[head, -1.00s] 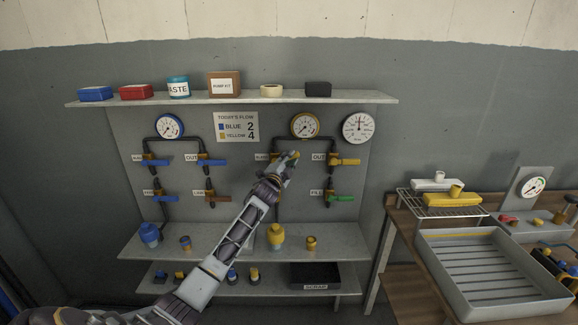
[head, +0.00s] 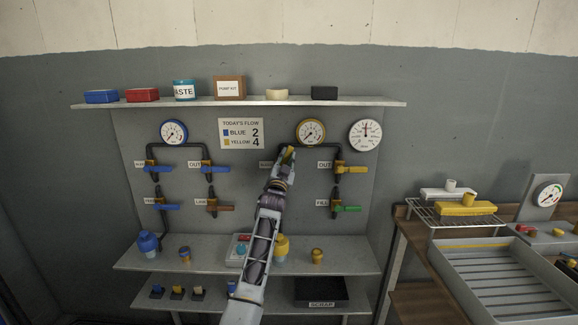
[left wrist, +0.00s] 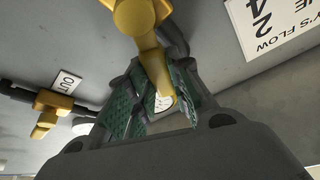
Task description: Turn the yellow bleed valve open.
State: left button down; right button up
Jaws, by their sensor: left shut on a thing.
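My left gripper (head: 284,158) is at the upper left valve of the yellow panel section, below the yellow gauge (head: 311,132). In the left wrist view its green-padded fingers (left wrist: 150,105) are closed around a yellow valve handle (left wrist: 150,62), which runs from the yellow valve body (left wrist: 135,17) down between them. In the head view only a bit of that yellow handle (head: 290,152) shows. My gripper and arm hide the rest of this valve and the one below it. The label beside it (head: 266,166) is partly covered and unreadable. My right gripper is not in view.
Blue-handled valves (head: 216,169) are to the left. A shelf (head: 240,102) with boxes runs above. A workbench with a grey tray (head: 452,262) is at the right.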

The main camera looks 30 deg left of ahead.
pick_arm(q)
jog(key=n+y, duration=0.1)
jog(key=n, duration=0.1)
jog(key=s+a+n+g+y, duration=0.1)
jog(key=n, duration=0.2)
jog(key=a+n+y, duration=0.1)
jog(key=n+y, duration=0.1)
jog(key=shift+s+a+r+n+g, duration=0.1)
jog(key=shift+s+r+n+g, duration=0.05)
jog(key=shift+r+n+g, duration=0.15)
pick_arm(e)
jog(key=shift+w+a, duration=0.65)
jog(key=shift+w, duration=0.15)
pick_arm(q)
jog(key=c, duration=1.3)
grip_release()
jog(key=shift+r, duration=4.95)
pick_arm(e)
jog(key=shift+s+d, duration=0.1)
